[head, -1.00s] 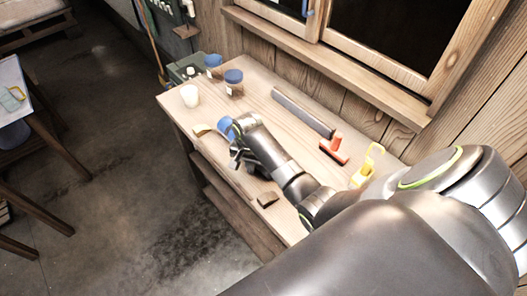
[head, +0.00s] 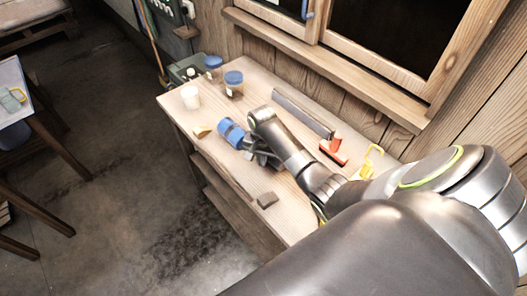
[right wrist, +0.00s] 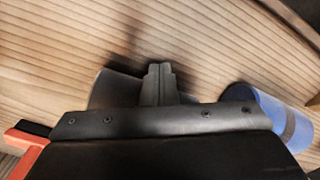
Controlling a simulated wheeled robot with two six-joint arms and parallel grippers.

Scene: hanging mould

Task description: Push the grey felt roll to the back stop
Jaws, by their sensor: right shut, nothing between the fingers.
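A dark grey rounded piece (right wrist: 112,88), which looks like the grey felt roll, shows in the right wrist view just left of my fingers, partly hidden behind my gripper body. I cannot tell whether they touch. In the head view I cannot make it out among the dark gripper parts. A long grey bar (head: 303,113), likely the back stop, lies along the rear of the bench by the wall. My right gripper (head: 262,160) is low over the bench, its fingers (right wrist: 158,82) shut and empty. My left gripper is not in view.
A blue cylinder (head: 231,132) lies close left of my right gripper. A red-orange tool (head: 334,152) and a yellow piece (head: 371,161) are to the right. A small brown block (head: 267,200) lies near the front edge.

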